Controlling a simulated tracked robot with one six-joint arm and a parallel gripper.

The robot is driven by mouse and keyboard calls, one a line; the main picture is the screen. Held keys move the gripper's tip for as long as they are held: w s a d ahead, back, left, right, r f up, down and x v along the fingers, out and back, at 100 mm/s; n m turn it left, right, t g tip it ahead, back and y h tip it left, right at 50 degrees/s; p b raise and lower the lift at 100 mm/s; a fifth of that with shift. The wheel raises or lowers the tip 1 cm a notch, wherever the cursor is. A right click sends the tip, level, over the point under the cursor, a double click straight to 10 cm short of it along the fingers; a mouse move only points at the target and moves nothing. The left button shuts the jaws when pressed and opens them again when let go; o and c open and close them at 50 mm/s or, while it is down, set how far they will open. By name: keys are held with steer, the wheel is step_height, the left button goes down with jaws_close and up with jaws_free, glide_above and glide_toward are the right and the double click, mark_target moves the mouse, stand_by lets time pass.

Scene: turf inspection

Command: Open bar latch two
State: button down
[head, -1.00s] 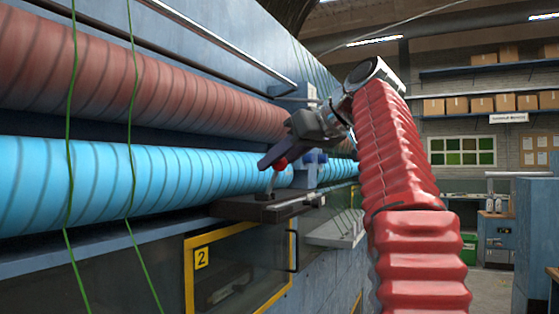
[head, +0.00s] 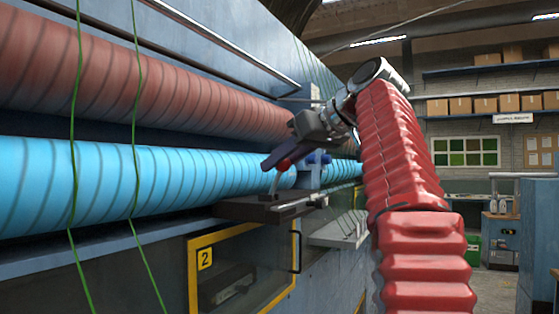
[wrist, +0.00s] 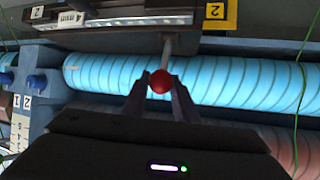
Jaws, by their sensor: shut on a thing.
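The bar latch is a dark bar assembly under the blue roller, with a thin grey lever (wrist: 167,46) that ends in a red ball knob (wrist: 161,82). My gripper (wrist: 160,88) is shut on the red knob, with a dark finger on either side of it. In the head view my gripper (head: 286,161) reaches in from the right, and the red knob (head: 284,164) shows at its fingertips. The lever stands up from the dark latch plate (head: 240,209). A yellow plate marked 2 (wrist: 216,14) is beside the lever in the wrist view.
The blue roller (head: 150,180) runs close behind the latch, with a brown roller (head: 150,95) above it. Green strands (head: 75,150) hang in front at left. A yellow-framed window (head: 245,275) marked 2 is below.

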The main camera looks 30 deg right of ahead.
steer(key=shift+a+f, duration=0.1)
steer(key=shift+a, duration=0.15)
steer(key=c, duration=1.4)
jaws_free()
steer(key=shift+c, duration=0.2)
steer(key=shift+d, duration=0.1)
steer(key=shift+s, duration=0.1)
steer(key=shift+s+d+r, duration=0.1)
steer(key=shift+r, duration=0.1)
steer(key=shift+v, duration=1.2)
steer(key=s+d, duration=0.3)
steer(key=s, duration=0.8)
steer(key=shift+s, duration=0.35)
steer(key=shift+r, duration=0.1)
